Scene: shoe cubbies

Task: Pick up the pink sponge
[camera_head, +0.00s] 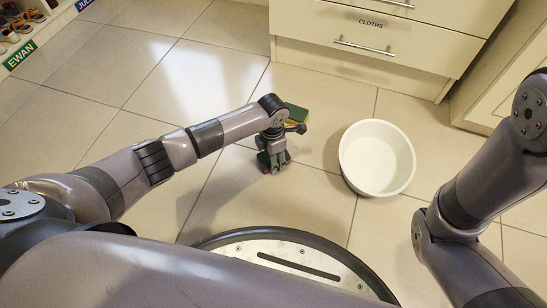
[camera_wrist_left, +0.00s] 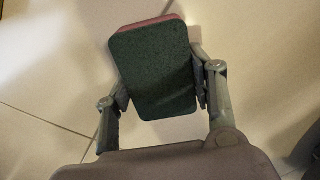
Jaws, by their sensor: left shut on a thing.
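The pink sponge (camera_wrist_left: 155,68) shows in the left wrist view, with its dark green scouring face toward the camera and a strip of pink along its far edge. My left gripper (camera_wrist_left: 156,95) is shut on it, one finger against each side. In the head view my left gripper (camera_head: 273,160) points down close to the floor, left of the white tub, and mostly hides the sponge. I cannot tell whether the sponge touches the floor. My right gripper is out of view; only its arm shows at the right.
A second sponge, green and yellow (camera_head: 296,112), lies on the floor just behind my left gripper. An empty white tub (camera_head: 402,151) stands to the right. A drawer unit labelled CLOTHS (camera_head: 390,45) is behind. Shoe cubbies (camera_head: 22,28) are at far left. Tiled floor between is clear.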

